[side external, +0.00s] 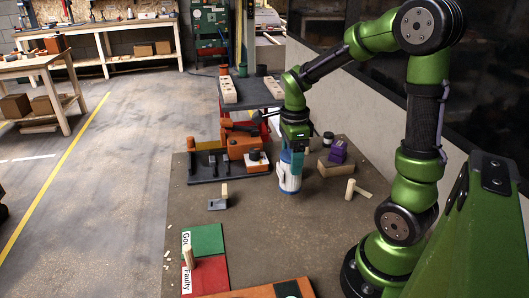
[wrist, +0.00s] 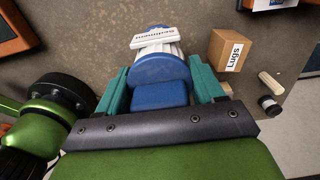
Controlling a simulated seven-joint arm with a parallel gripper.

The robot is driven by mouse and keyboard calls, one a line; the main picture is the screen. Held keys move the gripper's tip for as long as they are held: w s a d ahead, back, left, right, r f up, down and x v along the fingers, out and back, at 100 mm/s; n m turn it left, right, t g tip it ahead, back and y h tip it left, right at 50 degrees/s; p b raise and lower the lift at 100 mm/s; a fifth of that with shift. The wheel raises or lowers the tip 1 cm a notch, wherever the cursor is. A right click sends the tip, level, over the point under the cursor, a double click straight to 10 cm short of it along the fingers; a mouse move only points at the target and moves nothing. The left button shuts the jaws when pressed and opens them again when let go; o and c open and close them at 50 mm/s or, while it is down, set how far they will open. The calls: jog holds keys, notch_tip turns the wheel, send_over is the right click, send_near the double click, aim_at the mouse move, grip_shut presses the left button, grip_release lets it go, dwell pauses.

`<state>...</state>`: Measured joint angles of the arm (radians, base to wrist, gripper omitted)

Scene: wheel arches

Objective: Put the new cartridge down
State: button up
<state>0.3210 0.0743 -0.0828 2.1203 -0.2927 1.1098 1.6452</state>
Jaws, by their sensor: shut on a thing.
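A white cartridge (side external: 289,182) with a blue top hangs upright below my gripper (side external: 292,152), over the middle of the work table. In the side view its lower end is at or close to the tabletop; I cannot tell whether it touches. In the wrist view, the teal fingers of my gripper (wrist: 160,90) are shut on either side of the cartridge's blue end (wrist: 160,72). A white label shows beyond its ribbed white body.
A green and red mat (side external: 207,240) lies front left, with a cream cylinder (side external: 189,257) on it. A brown box (side external: 328,168), a purple object (side external: 338,152) and another cream cylinder (side external: 350,189) stand right. An orange machine (side external: 240,145) stands behind left. Bare tabletop lies in front.

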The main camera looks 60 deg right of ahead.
jog(key=shift+f, duration=2.95)
jog(key=shift+f, duration=0.15)
jog(key=o, duration=1.1)
